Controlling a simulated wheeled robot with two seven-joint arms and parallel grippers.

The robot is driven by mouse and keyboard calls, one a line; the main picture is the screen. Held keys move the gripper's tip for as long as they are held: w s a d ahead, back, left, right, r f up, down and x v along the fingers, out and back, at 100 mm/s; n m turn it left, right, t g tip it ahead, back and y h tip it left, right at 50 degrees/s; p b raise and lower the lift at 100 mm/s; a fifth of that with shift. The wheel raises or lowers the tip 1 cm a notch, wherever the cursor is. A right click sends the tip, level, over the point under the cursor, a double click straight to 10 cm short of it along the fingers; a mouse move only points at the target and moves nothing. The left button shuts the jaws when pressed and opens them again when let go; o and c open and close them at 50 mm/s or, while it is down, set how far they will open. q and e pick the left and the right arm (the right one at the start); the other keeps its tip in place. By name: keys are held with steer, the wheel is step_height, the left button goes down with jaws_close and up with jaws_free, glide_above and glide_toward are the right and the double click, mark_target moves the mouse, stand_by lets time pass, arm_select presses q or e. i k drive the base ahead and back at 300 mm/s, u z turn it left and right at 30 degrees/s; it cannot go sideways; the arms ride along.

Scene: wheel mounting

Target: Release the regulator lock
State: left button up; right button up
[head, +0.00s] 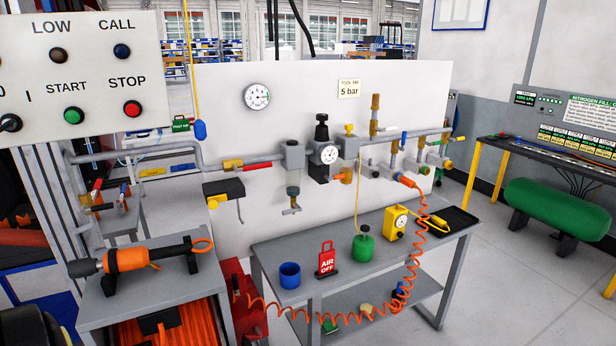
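The regulator (324,167) sits in the grey pipe line on the white panel, right of a grey filter unit (293,160). It has a round white gauge on its front and a black knob (321,128) standing upright on top. The knob seems raised above the body on a narrower neck; whether it is locked cannot be told at this size. An orange-brown fitting sticks out at the regulator's lower right. Neither of my grippers is in view, and nothing touches the regulator.
A grey table (338,240) below the panel carries a blue cup (290,275), a red "AIR OFF" sign (327,259), a green bottle (363,247) and a yellow device (395,222). A coiled orange hose (419,255) hangs at the right. A control box (90,75) fills the upper left.

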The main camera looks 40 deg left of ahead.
mark_target(341, 176)
steer(key=i, duration=0.3)
steer(key=u, duration=0.9)
